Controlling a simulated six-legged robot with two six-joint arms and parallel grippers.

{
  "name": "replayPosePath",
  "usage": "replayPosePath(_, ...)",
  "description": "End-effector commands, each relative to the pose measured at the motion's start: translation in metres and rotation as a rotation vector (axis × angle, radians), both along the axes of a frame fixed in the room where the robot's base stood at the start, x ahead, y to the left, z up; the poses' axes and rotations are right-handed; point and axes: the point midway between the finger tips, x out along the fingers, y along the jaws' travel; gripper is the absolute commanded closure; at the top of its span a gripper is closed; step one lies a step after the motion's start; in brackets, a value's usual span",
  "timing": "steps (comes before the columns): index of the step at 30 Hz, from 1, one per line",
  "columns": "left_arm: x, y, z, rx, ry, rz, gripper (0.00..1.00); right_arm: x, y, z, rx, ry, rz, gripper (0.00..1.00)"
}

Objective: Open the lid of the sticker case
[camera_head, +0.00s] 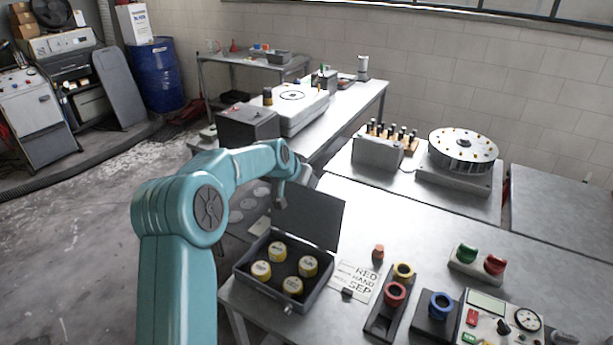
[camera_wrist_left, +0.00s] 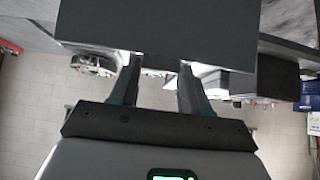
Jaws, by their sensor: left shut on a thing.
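The sticker case (camera_head: 238,268) is a dark grey box near the table's front left edge in the head view. Its lid (camera_head: 312,220) stands raised at the back, leaving the inside open. Several yellow-sided rolls with pale tops (camera_head: 292,286) stand inside. My left gripper (camera_head: 281,202) is at the lid's upper left edge. In the left wrist view, the fingers of my left gripper (camera_wrist_left: 157,75) reach the edge of a dark panel, the lid (camera_wrist_left: 160,32), and are shut on it. The exact contact is partly hidden. My right gripper is in neither view.
A printed sheet (camera_head: 355,280) lies right of the case. A holder with red and yellow rings (camera_head: 384,318), a blue knob (camera_head: 440,304) and a control panel (camera_head: 490,319) stand farther right. A round drum (camera_head: 462,151) is at the back. Bare tabletop lies between.

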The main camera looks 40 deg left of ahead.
Motion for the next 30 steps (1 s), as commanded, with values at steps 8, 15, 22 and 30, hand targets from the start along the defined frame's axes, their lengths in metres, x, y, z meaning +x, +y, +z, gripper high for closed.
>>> replayPosePath(8, -0.001, 0.003, 0.0091, 0.007, -0.014, 0.006, 1.0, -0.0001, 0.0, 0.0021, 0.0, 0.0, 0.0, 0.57)
replayPosePath(15, -0.001, 0.0034, 0.0091, 0.007, -0.014, 0.006, 1.0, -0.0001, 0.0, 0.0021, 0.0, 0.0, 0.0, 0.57)
replayPosePath(22, -0.0003, 0.0022, 0.0054, 0.004, -0.005, 0.003, 0.28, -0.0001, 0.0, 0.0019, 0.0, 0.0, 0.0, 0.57)
replayPosePath(30, -0.0062, 0.0001, 0.0099, 0.003, -0.002, 0.002, 0.28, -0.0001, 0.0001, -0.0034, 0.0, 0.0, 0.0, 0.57)
